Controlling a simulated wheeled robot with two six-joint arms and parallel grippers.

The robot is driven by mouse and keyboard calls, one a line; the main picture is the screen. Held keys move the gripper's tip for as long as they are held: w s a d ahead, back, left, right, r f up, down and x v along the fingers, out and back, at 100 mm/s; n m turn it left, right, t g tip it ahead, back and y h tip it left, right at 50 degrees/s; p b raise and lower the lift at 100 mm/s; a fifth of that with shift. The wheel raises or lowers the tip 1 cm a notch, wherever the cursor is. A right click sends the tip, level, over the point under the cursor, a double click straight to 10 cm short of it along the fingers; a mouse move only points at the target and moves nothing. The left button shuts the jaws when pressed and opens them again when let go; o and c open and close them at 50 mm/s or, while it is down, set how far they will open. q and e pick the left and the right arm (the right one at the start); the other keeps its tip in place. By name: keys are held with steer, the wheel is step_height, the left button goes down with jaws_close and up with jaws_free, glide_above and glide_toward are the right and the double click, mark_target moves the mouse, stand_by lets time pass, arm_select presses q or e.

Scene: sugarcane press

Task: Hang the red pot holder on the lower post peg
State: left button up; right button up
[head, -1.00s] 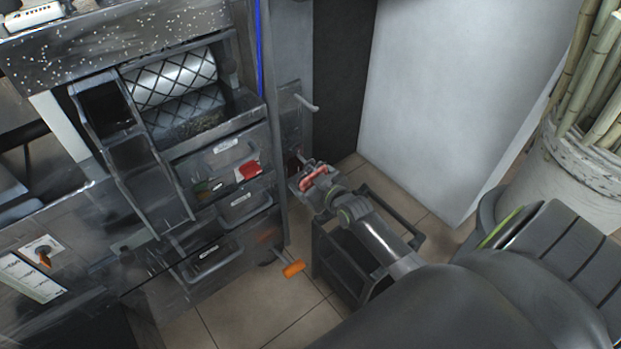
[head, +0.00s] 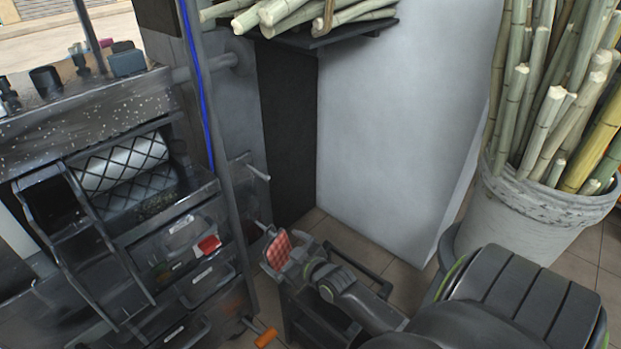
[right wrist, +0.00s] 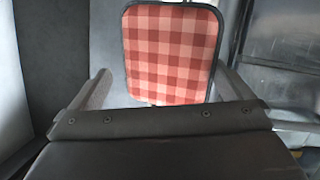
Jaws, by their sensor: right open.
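The red checkered pot holder (head: 277,249) with a dark border is by the lower post peg (head: 263,227), just below it and close to the post. Whether its loop is over the peg cannot be told. My right gripper (head: 282,256) is at the pot holder. The right gripper (right wrist: 163,88) is open there. The upper post peg (head: 258,172) looks bare. My left gripper is not in view.
The grey post (head: 222,150) stands beside the press drawers (head: 165,240), which carry a red patch. A dark cart (head: 330,300) is below my right arm. An orange-handled tool (head: 266,337) is low near the post. The pale wall (head: 395,130) is behind.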

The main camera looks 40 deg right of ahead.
steer(key=p+v, duration=0.2)
steer(key=v, duration=1)
steer(key=s+a+f+m+g, duration=0.1)
steer(key=s+a+f+g, duration=0.25)
steer(key=s, duration=0.25)
steer(key=s+a+f+m+g, duration=0.2)
steer(key=s+a+g, duration=0.15)
steer(key=s, duration=0.25)
steer(key=s+a+f+m+g, duration=0.1)
steer(key=s+a+f+g, duration=0.1)
steer(key=s+g, duration=0.35)
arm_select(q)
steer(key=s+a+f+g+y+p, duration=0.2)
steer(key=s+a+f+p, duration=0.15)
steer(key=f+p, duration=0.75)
arm_select(e)
steer(key=s+d+f+p, duration=0.1)
steer(key=s+d+f, duration=0.2)
steer(key=f, duration=0.5)
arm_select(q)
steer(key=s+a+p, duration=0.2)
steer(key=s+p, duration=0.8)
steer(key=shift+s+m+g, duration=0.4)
arm_select(e)
steer(key=s+d+f+h, duration=0.1)
steer(key=s, duration=1)
steer(key=shift+d+f+n+g, duration=0.2)
steer(key=shift+d+n+g, duration=0.2)
steer(key=shift+g, duration=0.05)
